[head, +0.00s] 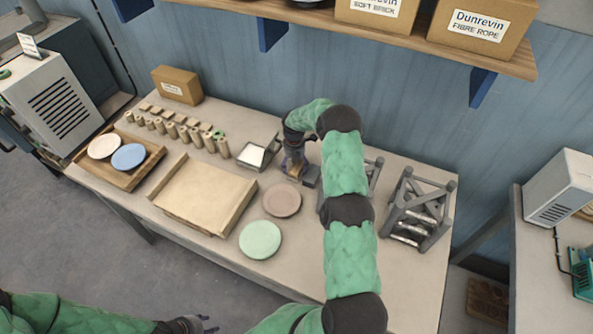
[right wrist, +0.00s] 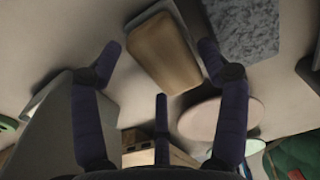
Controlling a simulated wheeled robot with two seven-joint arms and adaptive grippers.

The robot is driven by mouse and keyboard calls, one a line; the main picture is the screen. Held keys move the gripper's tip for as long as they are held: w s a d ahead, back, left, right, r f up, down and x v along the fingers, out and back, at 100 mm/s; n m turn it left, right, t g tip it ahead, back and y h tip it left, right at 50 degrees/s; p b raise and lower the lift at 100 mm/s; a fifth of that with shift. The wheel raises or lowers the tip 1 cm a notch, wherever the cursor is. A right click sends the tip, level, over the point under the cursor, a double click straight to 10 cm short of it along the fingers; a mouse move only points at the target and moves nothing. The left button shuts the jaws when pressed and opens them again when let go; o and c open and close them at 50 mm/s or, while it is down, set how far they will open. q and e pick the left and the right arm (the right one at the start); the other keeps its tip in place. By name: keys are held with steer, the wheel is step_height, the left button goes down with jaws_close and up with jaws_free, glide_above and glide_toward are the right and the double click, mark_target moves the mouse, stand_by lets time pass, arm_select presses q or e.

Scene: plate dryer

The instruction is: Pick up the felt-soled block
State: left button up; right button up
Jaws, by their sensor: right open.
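The felt-soled block (right wrist: 163,52) is a tan block with a pale grey layer along one side, seen in the right wrist view. My right gripper (right wrist: 160,56) is open, with its purple fingertips on either side of the block and gaps showing. In the head view my right gripper (head: 294,166) points down at the back of the table and mostly hides the block. I cannot tell whether any finger touches it. My left gripper (head: 207,324) is at the bottom edge of the head view, away from the table; its opening is unclear.
Near the right gripper are a grey tray with a white pad (head: 253,155), a pink plate (head: 282,199) and a green plate (head: 260,240). A grey rack (head: 418,210) stands right. A wooden board (head: 203,193), several cylinders (head: 183,134) and a plate tray (head: 122,178) are left.

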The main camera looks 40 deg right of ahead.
mark_target(294, 166)
steer(key=shift+f, duration=0.15)
steer(key=c, duration=0.9)
steer(key=shift+c, duration=0.2)
steer(key=shift+r, duration=0.3)
step_height(294, 166, up, 3)
steer(key=shift+a+r, duration=0.1)
steer(key=shift+a, duration=0.05)
steer(key=s+a+r, duration=0.9)
steer(key=a, duration=0.1)
steer(key=shift+s+r, duration=0.15)
steer(key=shift+s, duration=0.05)
